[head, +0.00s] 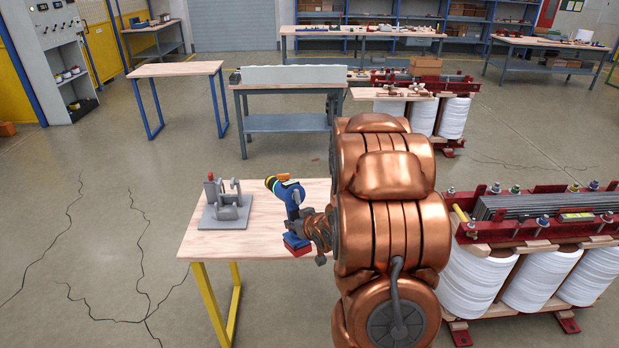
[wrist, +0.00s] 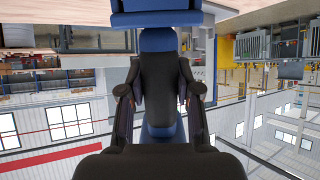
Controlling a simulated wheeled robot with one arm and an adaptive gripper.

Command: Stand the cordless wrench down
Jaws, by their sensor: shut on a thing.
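The cordless wrench (head: 291,197) is blue with a black and yellow-green head and a red foot. It is upright over the right part of the near wooden table (head: 255,218), head at the top pointing left. My gripper (head: 306,229) is shut on its handle from the right. In the wrist view, which is upside down, the blue wrench (wrist: 158,40) sits between the dark fingers of my gripper (wrist: 160,95). Its foot is cut off at the top edge. I cannot tell whether the foot touches the table.
A grey fixture (head: 228,207) with upright plates and a red part stands on the table's left. Clear wood lies between it and the wrench. A red-framed transformer with white coils (head: 500,275) stands at right. Other benches (head: 285,85) stand behind. My copper arm hides the table's right end.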

